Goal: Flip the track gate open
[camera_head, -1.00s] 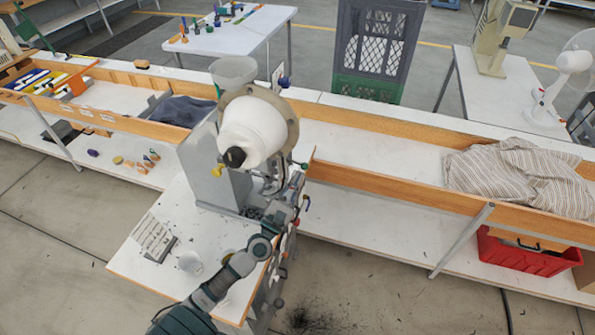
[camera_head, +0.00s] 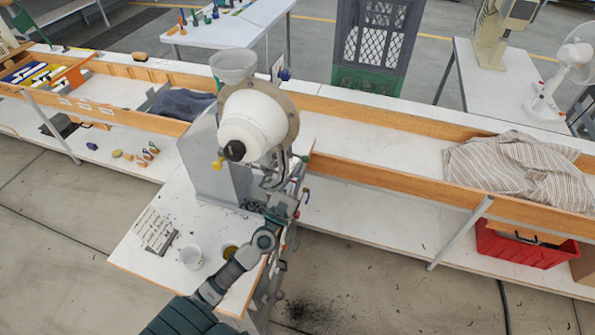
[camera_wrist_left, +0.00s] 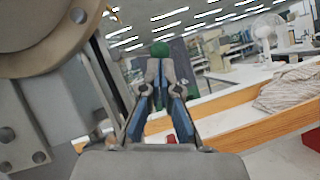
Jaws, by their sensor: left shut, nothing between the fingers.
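The eyelet press (camera_head: 212,165) stands on a small white table, with a white drum (camera_head: 252,125) and a dark-capped spout on its front. My left gripper (camera_head: 292,182) reaches up along the press's right side, close to its mechanism, and is shut and empty. I cannot clearly pick out the track gate; the drum and my gripper hide part of the mechanism. My right gripper is not in view.
A metal press plate (camera_wrist_left: 40,85) fills the left of the wrist view, close beside the gripper. A white cup (camera_head: 191,257) and a slotted grey rack (camera_head: 155,231) sit on the table. A wood-edged bench (camera_head: 390,180) runs behind, with a striped cloth (camera_head: 520,170) at right.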

